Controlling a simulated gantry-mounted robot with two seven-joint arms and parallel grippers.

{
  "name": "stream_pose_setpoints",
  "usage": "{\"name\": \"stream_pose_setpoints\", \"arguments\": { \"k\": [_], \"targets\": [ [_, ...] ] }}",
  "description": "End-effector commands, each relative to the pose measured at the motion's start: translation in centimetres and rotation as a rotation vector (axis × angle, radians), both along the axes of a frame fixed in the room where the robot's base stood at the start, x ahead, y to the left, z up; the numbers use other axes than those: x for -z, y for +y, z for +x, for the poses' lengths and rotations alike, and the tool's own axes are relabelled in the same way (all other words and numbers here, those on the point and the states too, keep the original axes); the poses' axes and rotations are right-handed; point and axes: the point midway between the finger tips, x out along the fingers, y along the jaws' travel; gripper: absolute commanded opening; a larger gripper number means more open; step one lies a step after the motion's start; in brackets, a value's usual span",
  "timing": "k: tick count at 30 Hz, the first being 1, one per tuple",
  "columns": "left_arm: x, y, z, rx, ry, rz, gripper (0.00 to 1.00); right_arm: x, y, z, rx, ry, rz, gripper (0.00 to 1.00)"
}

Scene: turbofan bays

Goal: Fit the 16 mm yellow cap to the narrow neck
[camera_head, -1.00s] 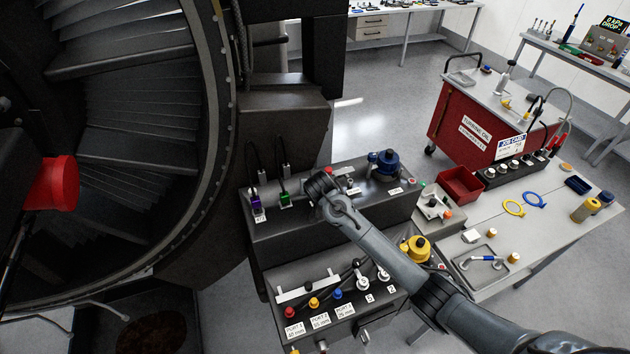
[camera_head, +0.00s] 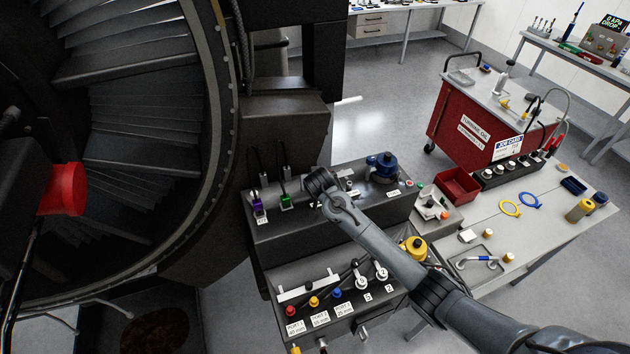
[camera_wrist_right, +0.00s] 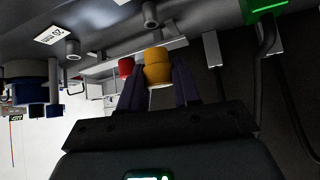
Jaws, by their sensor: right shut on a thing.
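In the right wrist view, my right gripper (camera_wrist_right: 157,92) is shut on a yellow-orange cap (camera_wrist_right: 157,66) between its dark fingertips. A grey tubular neck (camera_wrist_right: 150,14) stands on the dark panel beyond the cap, apart from it in the picture. Another neck (camera_wrist_right: 73,49) is to its left, near a label reading 20 mm (camera_wrist_right: 53,34). I cannot tell which neck is the narrow one. In the head view, my right arm's wrist (camera_head: 322,183) is over the upper grey bench block (camera_head: 290,229) and hides the gripper and cap. My left gripper is not in view.
A red cap (camera_wrist_right: 126,67) shows beside the held cap. Port knobs line the lower panel (camera_head: 375,308). The large engine ring (camera_head: 222,130) is left.

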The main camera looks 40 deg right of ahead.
Motion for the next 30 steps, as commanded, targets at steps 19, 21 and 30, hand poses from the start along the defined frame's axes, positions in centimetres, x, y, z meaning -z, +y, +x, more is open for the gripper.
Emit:
{"name": "stream_pose_setpoints", "arguments": {
  "k": [19,21,30],
  "targets": [
    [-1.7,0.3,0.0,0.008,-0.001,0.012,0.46,-2.7,0.0,0.0,0.0,0.0,0.0,0.04],
    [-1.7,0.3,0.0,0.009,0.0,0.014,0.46,-2.7,0.0,0.0,0.0,0.0,0.0,0.04],
    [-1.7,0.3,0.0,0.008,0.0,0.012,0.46,-2.6,0.0,0.0,-0.001,0.0,0.001,0.04]
  ]
}}
